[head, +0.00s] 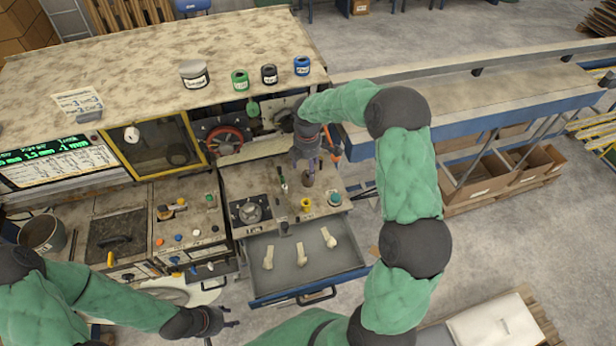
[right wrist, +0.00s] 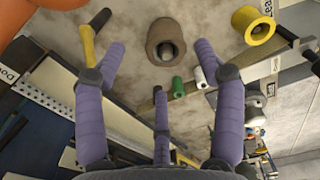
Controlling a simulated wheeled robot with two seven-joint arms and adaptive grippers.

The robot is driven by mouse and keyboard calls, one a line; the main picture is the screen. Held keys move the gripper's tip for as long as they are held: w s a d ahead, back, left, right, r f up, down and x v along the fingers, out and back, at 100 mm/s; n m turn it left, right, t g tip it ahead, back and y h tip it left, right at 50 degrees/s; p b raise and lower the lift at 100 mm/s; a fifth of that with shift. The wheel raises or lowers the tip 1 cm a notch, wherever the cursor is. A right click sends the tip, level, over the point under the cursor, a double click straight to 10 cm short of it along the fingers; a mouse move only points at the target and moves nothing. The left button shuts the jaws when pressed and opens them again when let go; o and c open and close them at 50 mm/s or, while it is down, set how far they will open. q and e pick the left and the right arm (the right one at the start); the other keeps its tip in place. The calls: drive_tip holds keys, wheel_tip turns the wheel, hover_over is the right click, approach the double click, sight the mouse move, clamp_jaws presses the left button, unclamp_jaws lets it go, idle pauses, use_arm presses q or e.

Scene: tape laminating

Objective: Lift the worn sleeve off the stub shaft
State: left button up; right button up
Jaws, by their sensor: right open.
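The worn sleeve (right wrist: 165,42) is a brown, thick-walled ring seen nearly end-on in the right wrist view. The end of the stub shaft (right wrist: 169,49) shows inside its bore. In the head view the sleeve (head: 308,179) stands on the worn bench top, just under my right gripper (head: 314,160). My right gripper is open, its purple fingers spread, and it also shows in the right wrist view (right wrist: 165,85). The sleeve lies beyond the fingertips, and nothing is between them. My left gripper (head: 226,318) is empty and looks open, low in front of the cabinets, away from the sleeve.
A yellow ring (head: 306,204) and a teal round part (head: 335,199) stand near the sleeve. Small green and white handles lie beside it. An open drawer (head: 345,261) below holds three pale parts. A red handwheel (head: 224,140) is behind, with tape rolls (head: 240,80) on the upper shelf.

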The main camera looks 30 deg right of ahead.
sight(308, 173)
drive_tip(key=f, duration=0.2)
drive_tip(key=f+p, duration=0.1)
drive_tip(key=f, duration=0.1)
drive_tip(key=shift+s+a, duration=0.1)
drive_tip(key=shift+s, duration=0.3)
drive_tip(key=shift+f, duration=0.6)
clamp_jaws()
